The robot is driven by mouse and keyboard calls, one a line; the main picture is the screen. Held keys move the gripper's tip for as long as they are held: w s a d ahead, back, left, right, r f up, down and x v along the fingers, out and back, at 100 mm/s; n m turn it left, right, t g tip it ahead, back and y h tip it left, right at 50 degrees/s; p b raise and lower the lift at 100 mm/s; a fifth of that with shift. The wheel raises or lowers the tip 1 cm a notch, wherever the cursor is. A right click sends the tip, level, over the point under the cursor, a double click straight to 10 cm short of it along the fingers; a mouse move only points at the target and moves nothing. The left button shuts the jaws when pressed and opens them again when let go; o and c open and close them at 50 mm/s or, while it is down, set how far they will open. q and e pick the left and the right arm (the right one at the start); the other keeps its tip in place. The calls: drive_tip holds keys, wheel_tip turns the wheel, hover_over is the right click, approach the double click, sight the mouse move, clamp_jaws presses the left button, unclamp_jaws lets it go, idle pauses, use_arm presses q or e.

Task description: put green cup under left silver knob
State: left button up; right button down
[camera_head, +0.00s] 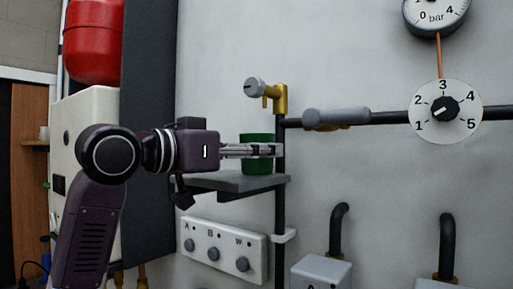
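The green cup (257,168) stands on, or just above, a small grey shelf (232,184) on the wall. The silver knob (254,88) is on a brass valve (277,99), above the cup in the picture. My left gripper (277,150) reaches in from the left, level with the cup's middle. Its fingers cross in front of the cup and hide part of it. Any finger behind the cup is hidden, so I cannot tell whether it grips the cup. My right gripper is not in view.
A dark vertical pipe (280,215) runs just right of the shelf. A grey lever handle (337,115) is on the horizontal pipe. A white panel with knobs (224,252) is below the shelf. A dial (445,112) and a gauge (436,14) are at right.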

use_arm(q)
drive_tip(key=shift+f, duration=0.1)
drive_tip(key=o, duration=1)
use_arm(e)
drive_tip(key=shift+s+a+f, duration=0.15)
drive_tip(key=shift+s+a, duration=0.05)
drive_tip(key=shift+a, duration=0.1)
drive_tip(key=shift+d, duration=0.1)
use_arm(q)
drive_tip(key=shift+r, duration=0.25)
drive_tip(key=b+v, duration=0.1)
drive_tip(key=v, duration=0.1)
drive_tip(key=b+v, duration=0.2)
drive_tip(key=shift+f, duration=0.4)
drive_tip(key=b+v, duration=0.1)
drive_tip(key=v, duration=0.1)
drive_tip(key=b+v, duration=0.1)
drive_tip(key=v, duration=0.2)
drive_tip(key=b+v, duration=0.1)
drive_tip(key=v, duration=0.2)
drive_tip(key=shift+a+r, duration=0.1)
drive_tip(key=shift+r, duration=0.25)
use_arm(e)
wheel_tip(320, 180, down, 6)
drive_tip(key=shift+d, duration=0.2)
